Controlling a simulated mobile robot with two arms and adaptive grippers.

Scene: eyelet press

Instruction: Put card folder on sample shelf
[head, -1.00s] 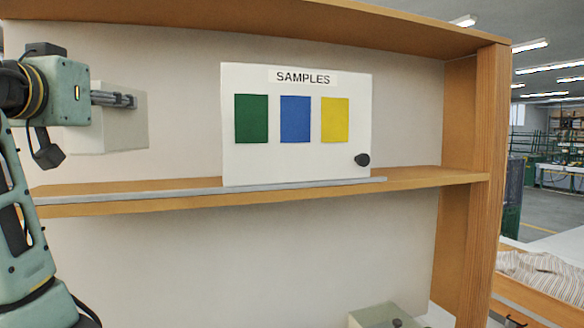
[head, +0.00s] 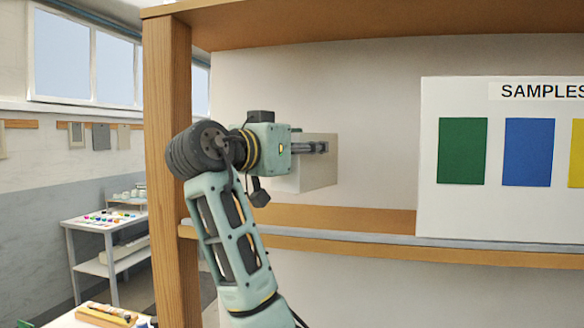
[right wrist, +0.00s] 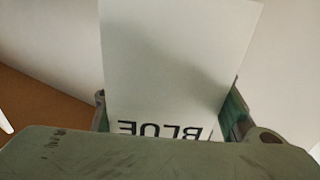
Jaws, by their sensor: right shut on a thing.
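My right gripper (head: 322,147) is shut on the card folder (head: 318,174), a pale, flat-sided piece. In the right wrist view the card folder (right wrist: 175,60) stands between the fingers, with upside-down lettering that reads "BLUE", partly cut off by the gripper body. The sample shelf (head: 340,242) is a wooden board with a grey strip along its front edge. The folder is held upright above its left part, and its lower edge appears clear of the board. My left gripper is not in view.
A white board (head: 470,210) marked "SAMPLES", with green, blue and yellow patches, stands on the shelf to the right. A wooden post (head: 170,90) bounds the shelf at left. Bare shelf lies between folder and board. A white side table (head: 100,222) stands farther left.

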